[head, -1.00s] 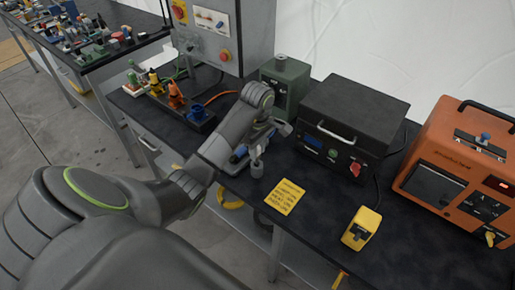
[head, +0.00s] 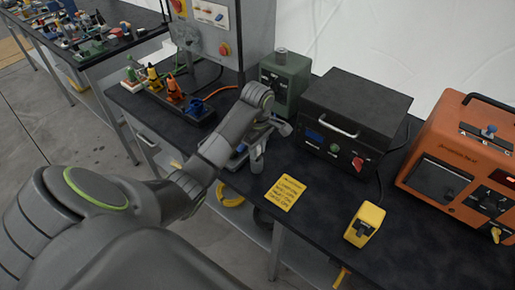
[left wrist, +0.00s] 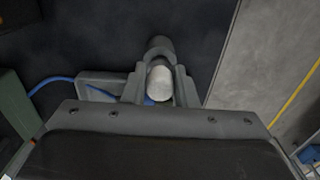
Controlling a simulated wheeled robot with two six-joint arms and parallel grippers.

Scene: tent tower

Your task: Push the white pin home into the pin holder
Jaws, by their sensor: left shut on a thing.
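In the left wrist view, the white pin (left wrist: 160,82) sits end-on between the two fingers of my left gripper (left wrist: 160,90), which is shut on it. A grey round piece, apparently the pin holder (left wrist: 158,46), shows just beyond the pin. In the head view, my left gripper (head: 262,138) is low over the bench's front edge, with the grey holder (head: 257,163) directly below it. The pin's lower part is hidden, so I cannot tell how deep it sits in the holder. My right gripper is not in view.
A black box with a handle (head: 352,115) and a green box (head: 286,75) stand behind. A yellow note (head: 285,193) lies right of the holder, with a yellow device (head: 364,224) farther right. An orange case (head: 462,155) stands at the right. A blue cable (left wrist: 50,83) runs nearby.

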